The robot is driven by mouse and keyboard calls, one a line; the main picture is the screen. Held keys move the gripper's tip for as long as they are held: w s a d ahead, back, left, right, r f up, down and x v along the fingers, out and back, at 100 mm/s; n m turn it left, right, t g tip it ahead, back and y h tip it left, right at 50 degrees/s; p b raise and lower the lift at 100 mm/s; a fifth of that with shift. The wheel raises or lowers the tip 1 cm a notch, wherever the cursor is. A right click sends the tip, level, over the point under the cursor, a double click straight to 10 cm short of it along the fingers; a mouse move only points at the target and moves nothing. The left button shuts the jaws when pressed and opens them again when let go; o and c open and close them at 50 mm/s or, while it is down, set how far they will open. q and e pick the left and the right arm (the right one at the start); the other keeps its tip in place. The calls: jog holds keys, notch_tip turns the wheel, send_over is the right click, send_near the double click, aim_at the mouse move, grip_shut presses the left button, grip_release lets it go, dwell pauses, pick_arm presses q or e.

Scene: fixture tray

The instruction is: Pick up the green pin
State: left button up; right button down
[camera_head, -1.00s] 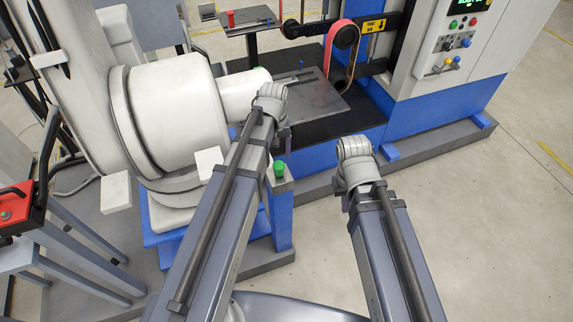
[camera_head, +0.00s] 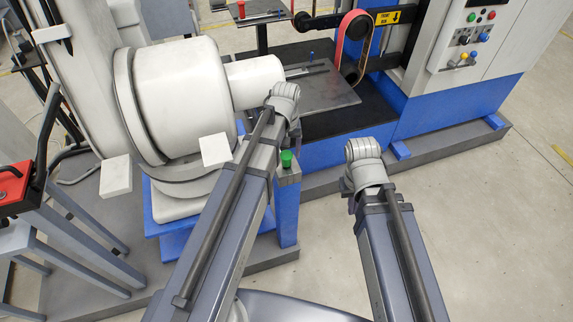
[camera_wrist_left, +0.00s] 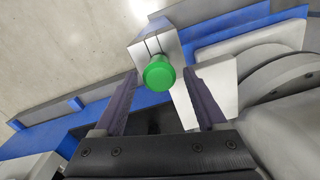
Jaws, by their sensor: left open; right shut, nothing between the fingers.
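The green pin (camera_head: 286,158) stands upright on the end of a narrow grey-topped blue post, just right of my left forearm in the head view. In the left wrist view the green pin (camera_wrist_left: 159,74) shows as a round green head on a light grey slotted block. My left gripper (camera_wrist_left: 161,80) is open, with one finger on each side of the pin's head in the picture. I cannot tell whether the fingers are level with it. My right gripper (camera_head: 349,190) is mostly hidden behind its wrist; it is shut and empty, off to the right over the floor.
A large white cylindrical machine (camera_head: 185,95) stands close left of my left arm. A blue-based machine with a control panel (camera_head: 470,45) and a grey plate (camera_head: 325,88) lie beyond. Floor (camera_head: 500,230) at right is clear.

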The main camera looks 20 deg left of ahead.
aim_at(286, 165)
pick_arm(q)
notch_tip(286, 165, down, 3)
jog(key=shift+r+b, duration=0.1)
jog(key=shift+b, duration=0.85)
pick_arm(e)
notch_tip(286, 165, down, 3)
jog(key=shift+r, duration=0.1)
pick_arm(q)
jog(key=shift+c, duration=0.3)
grip_shut()
